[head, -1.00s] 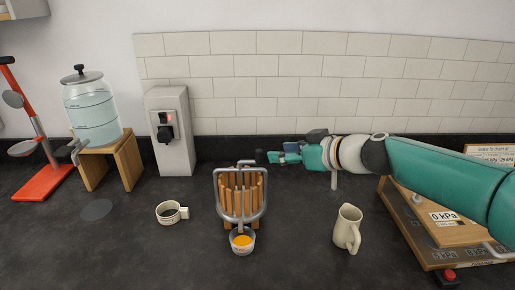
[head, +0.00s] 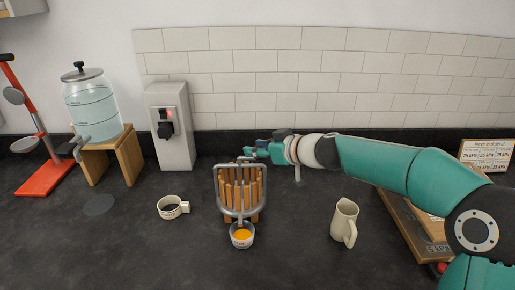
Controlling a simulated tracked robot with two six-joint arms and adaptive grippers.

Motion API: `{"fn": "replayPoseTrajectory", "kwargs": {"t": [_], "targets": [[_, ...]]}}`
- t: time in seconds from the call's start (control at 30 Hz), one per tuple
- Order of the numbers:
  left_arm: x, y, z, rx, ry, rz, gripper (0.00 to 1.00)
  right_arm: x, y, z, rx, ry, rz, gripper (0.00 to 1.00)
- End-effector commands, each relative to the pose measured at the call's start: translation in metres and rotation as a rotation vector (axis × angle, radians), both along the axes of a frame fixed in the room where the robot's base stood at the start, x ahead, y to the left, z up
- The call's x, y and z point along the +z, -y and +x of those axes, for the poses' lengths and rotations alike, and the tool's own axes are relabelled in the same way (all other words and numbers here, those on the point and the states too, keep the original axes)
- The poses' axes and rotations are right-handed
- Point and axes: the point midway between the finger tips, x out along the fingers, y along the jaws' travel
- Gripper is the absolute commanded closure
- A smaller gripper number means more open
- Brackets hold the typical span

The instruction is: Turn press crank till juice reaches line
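The juice press (head: 240,193), with upright wooden slats in a grey metal frame, stands in the middle of the counter. A small clear cup (head: 242,236) with orange juice sits under its front. The line on the cup is too small to make out. My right gripper (head: 252,153) reaches in from the right to the top of the press, where the crank is. The gripper covers the crank knob, and I cannot tell whether its fingers are closed on it. My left gripper is not in view.
A cream pitcher (head: 344,222) stands right of the press and a white mug (head: 172,207) left of it. A grey switch box (head: 171,127), a glass dispenser (head: 93,108) on a wooden stand and a red lever stand (head: 47,178) are further left. The front counter is clear.

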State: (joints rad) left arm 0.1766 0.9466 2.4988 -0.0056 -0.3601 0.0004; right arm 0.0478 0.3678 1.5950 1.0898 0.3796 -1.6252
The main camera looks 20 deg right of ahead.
Motion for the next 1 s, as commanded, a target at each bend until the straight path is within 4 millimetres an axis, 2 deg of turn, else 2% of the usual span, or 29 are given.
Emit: {"fn": "replayPoseTrajectory", "kwargs": {"t": [0.03, 0.17, 0.77, 1.0], "targets": [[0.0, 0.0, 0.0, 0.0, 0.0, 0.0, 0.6, 0.0, 0.0, 0.0, 0.0, 0.0, 0.0, 0.78], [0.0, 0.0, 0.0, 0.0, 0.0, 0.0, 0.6, 0.0, 0.0, 0.0, 0.0, 0.0, 0.0, 0.99], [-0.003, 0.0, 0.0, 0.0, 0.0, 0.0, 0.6, -0.001, 0.0, -0.001, -0.021, -0.003, -0.001, 1.0], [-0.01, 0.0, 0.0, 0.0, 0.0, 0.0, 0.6, -0.003, -0.002, -0.003, -0.059, -0.006, -0.004, 1.0]]}}
